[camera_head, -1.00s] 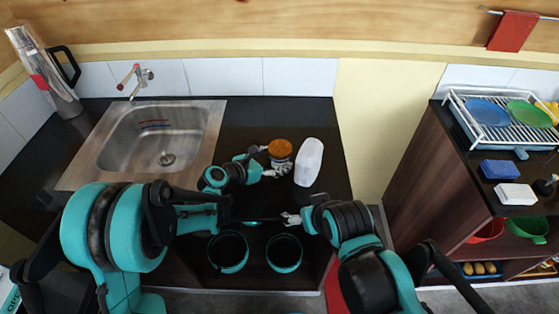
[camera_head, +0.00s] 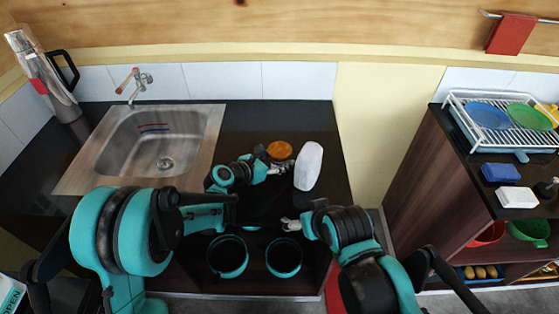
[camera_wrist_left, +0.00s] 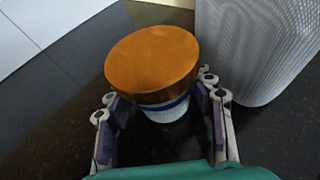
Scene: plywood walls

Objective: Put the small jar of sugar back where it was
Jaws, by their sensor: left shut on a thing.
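The small jar (camera_head: 280,149) has an orange-brown lid. In the left wrist view the jar (camera_wrist_left: 155,65) sits between the two fingers of my left gripper (camera_wrist_left: 160,110), with a blue band and pale body below the lid. My right gripper (camera_head: 291,226) is over the counter's front part; its fingers are too small to judge, and I see nothing in it.
The white ribbed container (camera_head: 308,166) stands close to the jar's right; it also fills the upper right of the left wrist view (camera_wrist_left: 255,45). A steel sink (camera_head: 150,140) is to the left. A dish rack (camera_head: 500,115) stands on the right cabinet. Dark counter (camera_head: 245,125) behind the jar is free.

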